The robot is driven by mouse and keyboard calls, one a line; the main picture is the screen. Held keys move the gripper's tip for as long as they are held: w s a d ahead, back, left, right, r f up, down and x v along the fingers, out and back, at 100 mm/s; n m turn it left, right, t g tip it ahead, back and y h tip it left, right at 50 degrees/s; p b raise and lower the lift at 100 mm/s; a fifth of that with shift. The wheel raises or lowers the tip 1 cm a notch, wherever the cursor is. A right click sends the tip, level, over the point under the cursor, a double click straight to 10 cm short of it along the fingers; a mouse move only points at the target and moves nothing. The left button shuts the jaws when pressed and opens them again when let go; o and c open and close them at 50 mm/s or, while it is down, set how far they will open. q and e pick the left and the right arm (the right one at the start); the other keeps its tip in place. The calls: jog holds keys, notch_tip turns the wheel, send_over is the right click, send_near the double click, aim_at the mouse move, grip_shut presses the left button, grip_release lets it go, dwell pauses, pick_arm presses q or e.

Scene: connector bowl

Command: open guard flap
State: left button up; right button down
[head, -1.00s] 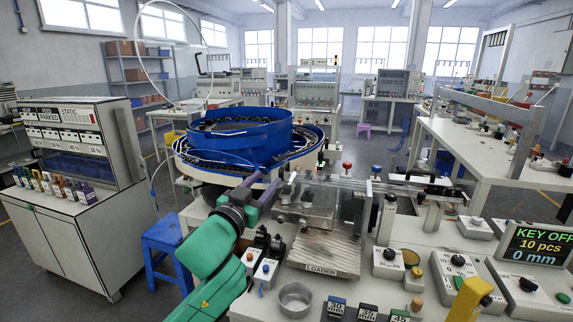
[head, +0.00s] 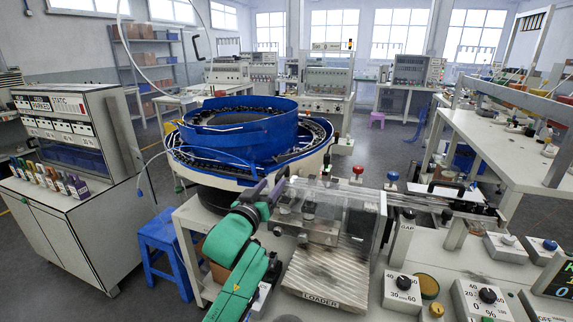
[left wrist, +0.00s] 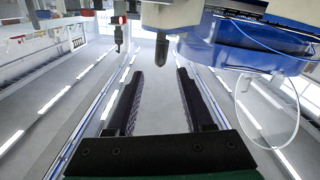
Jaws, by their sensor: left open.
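The clear plastic guard (head: 345,213) stands over the back of the grooved loader plate (head: 325,268) in the head view. I cannot tell which of its clear panels is the flap. My left gripper (head: 272,187) is open, with its purple fingers at the left end of the guard. Whether they touch it is unclear. In the left wrist view the two dark fingers (left wrist: 160,72) are spread with nothing between them. A dark rounded peg (left wrist: 160,49) shows beyond the gap between their tips. My right gripper is not in view.
The blue feeder bowl (head: 238,126) stands just behind and left of my gripper. A control bench with knobs and a round yellow button (head: 429,287) lies right of the loader. A blue stool (head: 165,247) and a grey cabinet (head: 70,220) are at left.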

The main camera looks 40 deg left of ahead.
aim_at(285, 166)
pick_arm(q)
jog(key=x, duration=0.5)
jog(key=shift+r+p, duration=0.15)
jog(key=shift+p, duration=0.25)
jog(key=x, duration=0.6)
jog(key=shift+w+a+f+p, duration=0.1)
jog(key=shift+w+f+p, duration=0.15)
jog(key=shift+p, duration=0.15)
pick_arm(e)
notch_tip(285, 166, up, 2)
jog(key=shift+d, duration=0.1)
pick_arm(q)
grip_shut()
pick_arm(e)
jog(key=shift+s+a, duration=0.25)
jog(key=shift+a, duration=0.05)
pick_arm(q)
jog(key=shift+f, duration=0.1)
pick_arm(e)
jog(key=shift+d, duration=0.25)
